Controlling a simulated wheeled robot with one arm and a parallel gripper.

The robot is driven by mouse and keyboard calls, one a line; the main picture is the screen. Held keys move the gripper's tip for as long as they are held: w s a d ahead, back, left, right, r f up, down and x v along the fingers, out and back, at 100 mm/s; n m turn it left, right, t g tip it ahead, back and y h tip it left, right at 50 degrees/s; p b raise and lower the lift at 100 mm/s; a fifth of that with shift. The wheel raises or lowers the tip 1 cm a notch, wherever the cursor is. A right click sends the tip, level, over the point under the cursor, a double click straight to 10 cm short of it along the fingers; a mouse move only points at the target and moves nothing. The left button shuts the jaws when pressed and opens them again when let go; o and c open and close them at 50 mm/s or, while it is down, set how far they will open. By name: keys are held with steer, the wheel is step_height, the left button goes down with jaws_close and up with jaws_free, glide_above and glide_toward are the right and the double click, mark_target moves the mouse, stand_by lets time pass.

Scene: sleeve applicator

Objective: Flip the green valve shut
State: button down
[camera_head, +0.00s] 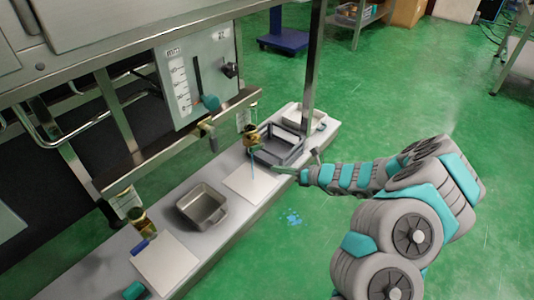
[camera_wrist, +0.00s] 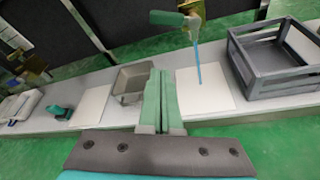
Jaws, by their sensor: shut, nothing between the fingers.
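A brass valve (camera_wrist: 194,24) with a green lever handle (camera_wrist: 168,18) hangs at the top of the wrist view. The handle points left, roughly sideways. A thin blue stream (camera_wrist: 198,65) runs from the valve down to a white sheet (camera_wrist: 207,88) on the counter. In the head view the brass valve (camera_head: 250,137) is above the counter, and its handle is hard to make out. My gripper (camera_wrist: 160,72) is shut and empty, its green fingers together. It is low over the counter's front edge, below and apart from the valve. It also shows in the head view (camera_head: 279,168).
A grey crate (camera_wrist: 275,62) stands right of the stream and a metal pan (camera_wrist: 130,82) left of it. A post (camera_head: 313,75) rises near the counter's far end. A panel (camera_head: 197,75) hangs behind. Green floor is open in front, with a blue splash (camera_head: 289,218).

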mark_target(256, 147)
steer(key=shift+d+f, duration=0.15)
steer(key=shift+f, duration=0.05)
steer(key=shift+w, duration=0.1)
steer(key=w+a, duration=0.6)
steer(key=a, duration=0.1)
steer(key=shift+a+r, duration=0.15)
steer(key=shift+r, duration=0.25)
stand_by(0.4)
stand_by(0.4)
